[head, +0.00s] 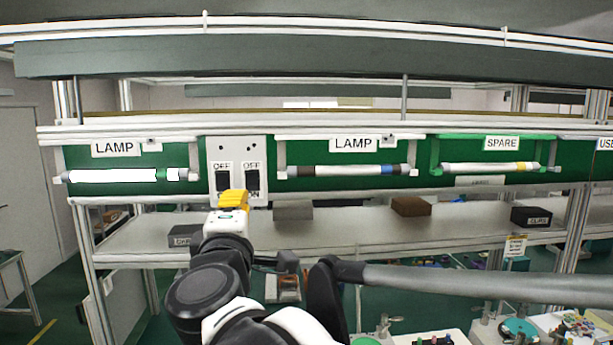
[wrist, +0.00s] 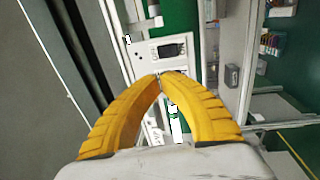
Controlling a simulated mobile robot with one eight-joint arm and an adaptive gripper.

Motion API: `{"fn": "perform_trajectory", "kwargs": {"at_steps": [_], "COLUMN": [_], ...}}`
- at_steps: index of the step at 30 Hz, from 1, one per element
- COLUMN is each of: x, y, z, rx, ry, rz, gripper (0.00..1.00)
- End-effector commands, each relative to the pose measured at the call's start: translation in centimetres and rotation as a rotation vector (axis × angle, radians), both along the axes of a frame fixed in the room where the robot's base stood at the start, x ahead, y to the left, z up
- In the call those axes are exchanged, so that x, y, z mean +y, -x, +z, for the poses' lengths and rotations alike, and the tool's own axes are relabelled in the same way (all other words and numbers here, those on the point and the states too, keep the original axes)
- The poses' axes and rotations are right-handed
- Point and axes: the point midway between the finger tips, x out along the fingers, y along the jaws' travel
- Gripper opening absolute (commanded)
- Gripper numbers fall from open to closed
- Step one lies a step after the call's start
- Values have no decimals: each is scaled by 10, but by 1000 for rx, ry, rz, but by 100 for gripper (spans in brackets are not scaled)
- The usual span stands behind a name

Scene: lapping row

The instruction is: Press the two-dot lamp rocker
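A white switch plate (head: 237,150) on the green back panel carries a left rocker (head: 222,180) and a right rocker (head: 252,178), both dark, with OFF labels above. My gripper (head: 233,196) has yellow fingers in front of the plate's lower part, covering some of the rockers' lower area. In the wrist view the fingertips (wrist: 160,76) meet, empty, close to the plate; contact cannot be told. One rocker (wrist: 170,50) shows beyond the tips; the other is hidden behind the fingers.
The left lamp tube (head: 115,176) glows white; the right lamp tube (head: 350,170) is unlit. A spare tube (head: 488,168) hangs farther right. Below, the shelf (head: 350,232) holds a grey block (head: 293,211), a brown block (head: 411,206) and a black box (head: 531,217).

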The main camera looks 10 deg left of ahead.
Motion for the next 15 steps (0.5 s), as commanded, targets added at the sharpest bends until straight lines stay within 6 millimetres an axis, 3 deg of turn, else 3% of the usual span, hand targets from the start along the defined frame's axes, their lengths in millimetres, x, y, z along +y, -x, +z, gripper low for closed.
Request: {"fn": "perform_trajectory", "kwargs": {"at_steps": [5,15], "x": [3,19], "y": [-15,-84], "z": [3,13], "rx": [0,1], "ry": [0,0], "rz": [-3,-3], "gripper": [0,0]}}
